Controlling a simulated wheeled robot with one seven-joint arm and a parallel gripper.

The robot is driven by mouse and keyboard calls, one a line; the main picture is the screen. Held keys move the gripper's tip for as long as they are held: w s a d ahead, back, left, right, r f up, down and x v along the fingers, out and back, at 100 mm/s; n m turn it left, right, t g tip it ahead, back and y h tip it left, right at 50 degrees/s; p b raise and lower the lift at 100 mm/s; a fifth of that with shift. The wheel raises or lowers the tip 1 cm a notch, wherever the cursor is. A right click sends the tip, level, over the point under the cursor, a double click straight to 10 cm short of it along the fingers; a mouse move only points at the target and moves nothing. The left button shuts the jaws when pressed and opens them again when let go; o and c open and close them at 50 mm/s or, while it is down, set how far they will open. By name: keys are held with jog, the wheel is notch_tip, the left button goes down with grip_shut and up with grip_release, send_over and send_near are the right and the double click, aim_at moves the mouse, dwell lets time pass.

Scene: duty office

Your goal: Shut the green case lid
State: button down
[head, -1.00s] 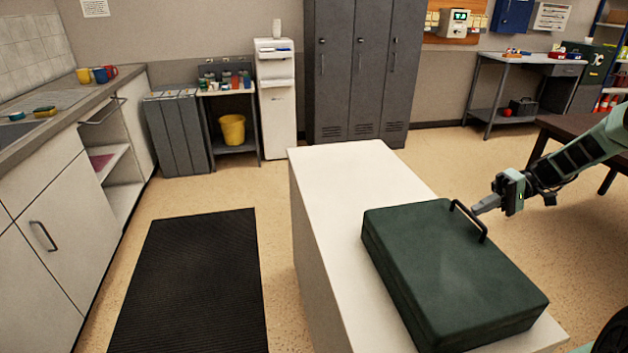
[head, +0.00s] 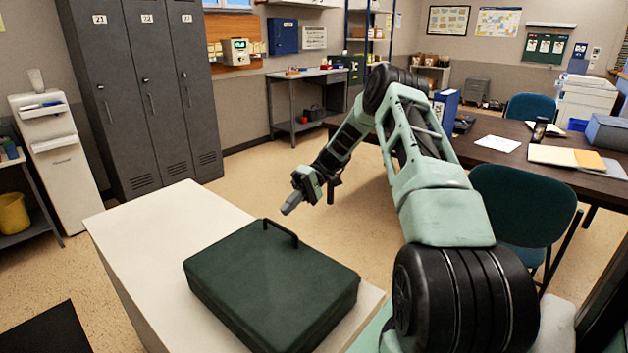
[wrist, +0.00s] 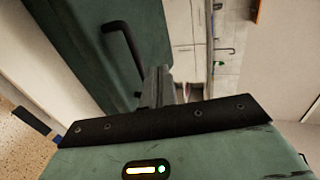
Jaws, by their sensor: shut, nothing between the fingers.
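The dark green case (head: 270,285) lies flat on the white counter in the head view. Its lid is down, with no gap visible between lid and base on the sides in view. A black handle (head: 281,231) stands at its far edge. My gripper (head: 289,208) is shut and empty, just beyond and above the handle, and looks apart from it. In the wrist view, the closed fingers (wrist: 158,78) are beside the handle (wrist: 120,45), and the green case surface (wrist: 85,35) fills the upper left.
The white counter (head: 165,225) is bare left of the case. A dark desk (head: 480,150) with papers and a teal chair (head: 525,210) stand right of my arm. Grey lockers (head: 150,100) stand at the back. Open floor lies between counter and workbench (head: 300,80).

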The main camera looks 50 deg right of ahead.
jog(key=f+b+v, duration=0.1)
jog(key=b+v, duration=0.2)
jog(key=v, duration=0.7)
jog(key=shift+d+f, duration=0.3)
jog(key=w+a+r+n+g+h, duration=0.1)
jog(key=w+a+r, duration=0.1)
jog(key=a, duration=0.6)
jog(key=w+a+r+g+h, duration=0.2)
jog(key=a, duration=0.6)
jog(key=s+a+r+n+h, duration=0.1)
jog(key=s+a+h, duration=0.15)
jog(key=a, duration=0.45)
jog(key=s+a+r+n+g+h, duration=0.1)
jog(key=s+a, duration=0.2)
jog(key=a, duration=0.5)
jog(key=s+a+r+h, duration=0.2)
jog(key=a, duration=0.5)
jog(key=s+a+n+t+h, duration=0.2)
jog(key=s+a, duration=0.2)
jog(key=s, duration=0.8)
jog(key=s+a+f+n+t+h+p, duration=0.1)
jog(key=s+a, duration=0.4)
jog(key=s, duration=0.8)
jog(key=shift+n+t+h, duration=0.6)
jog(key=shift+n+h, duration=0.15)
jog(key=shift+n, duration=0.05)
